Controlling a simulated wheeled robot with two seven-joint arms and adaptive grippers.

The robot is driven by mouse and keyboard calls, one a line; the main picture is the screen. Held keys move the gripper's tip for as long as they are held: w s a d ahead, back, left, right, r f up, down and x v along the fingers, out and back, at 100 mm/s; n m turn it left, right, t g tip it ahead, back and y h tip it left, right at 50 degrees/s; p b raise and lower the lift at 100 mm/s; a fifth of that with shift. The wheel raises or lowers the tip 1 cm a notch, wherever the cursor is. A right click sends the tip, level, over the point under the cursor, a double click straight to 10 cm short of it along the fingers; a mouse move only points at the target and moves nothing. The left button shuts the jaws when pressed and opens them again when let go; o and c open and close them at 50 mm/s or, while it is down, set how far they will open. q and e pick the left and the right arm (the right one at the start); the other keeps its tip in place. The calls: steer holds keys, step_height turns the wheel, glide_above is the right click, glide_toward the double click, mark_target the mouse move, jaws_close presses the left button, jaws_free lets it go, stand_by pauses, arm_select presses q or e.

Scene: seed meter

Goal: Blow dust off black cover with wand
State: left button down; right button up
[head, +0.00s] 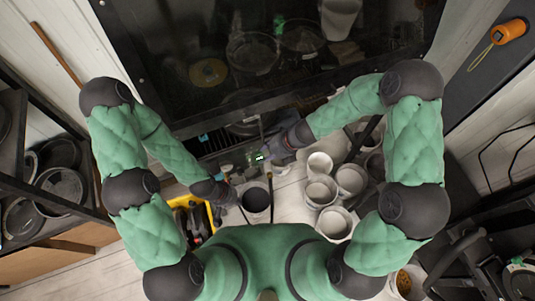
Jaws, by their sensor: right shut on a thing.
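A large dark, glossy panel in a black frame (160,62), which may be the black cover, fills the top middle of the head view. Round shapes show on or through it. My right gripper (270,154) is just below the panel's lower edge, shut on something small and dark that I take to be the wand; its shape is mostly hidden. A thin black line, perhaps its hose, runs down below it. My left gripper (227,190) is lower and to the left, beside a dark-mouthed bucket (256,200). Its fingers are too small and dark to read.
Several white pots (320,190) stand close together right of my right gripper. A yellow crate (208,216) with tools is below my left gripper. A shelf with dark pans (60,188) is at left. An orange reel (509,30) is at top right.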

steer(key=shift+a, duration=0.1)
stand_by(0.4)
steer(key=shift+s+a+b, duration=0.25)
steer(key=shift+a, duration=0.4)
steer(key=shift+s+a+b, duration=0.25)
steer(key=shift+a+b, duration=0.05)
steer(key=shift+a, duration=0.4)
steer(key=shift+s+a+b, duration=0.25)
steer(key=shift+a, duration=0.4)
steer(key=shift+s+a+b, duration=0.2)
steer(key=shift+s+a, duration=0.05)
steer(key=shift+a, duration=0.4)
steer(key=shift+s+a+b, duration=0.2)
steer(key=shift+a+b, duration=0.05)
steer(key=shift+a, duration=0.45)
steer(key=shift+s+a+b, duration=0.2)
steer(key=shift+s+a, duration=0.05)
steer(key=shift+a, duration=0.4)
steer(key=shift+w, duration=0.1)
steer(key=shift+w+a+p, duration=0.3)
steer(key=shift+w+p, duration=0.5)
steer(key=shift+p, duration=0.1)
steer(key=shift+w+a+p, duration=0.3)
steer(key=shift+w+p, duration=0.45)
steer(key=shift+p, duration=0.15)
steer(key=shift+d, duration=0.15)
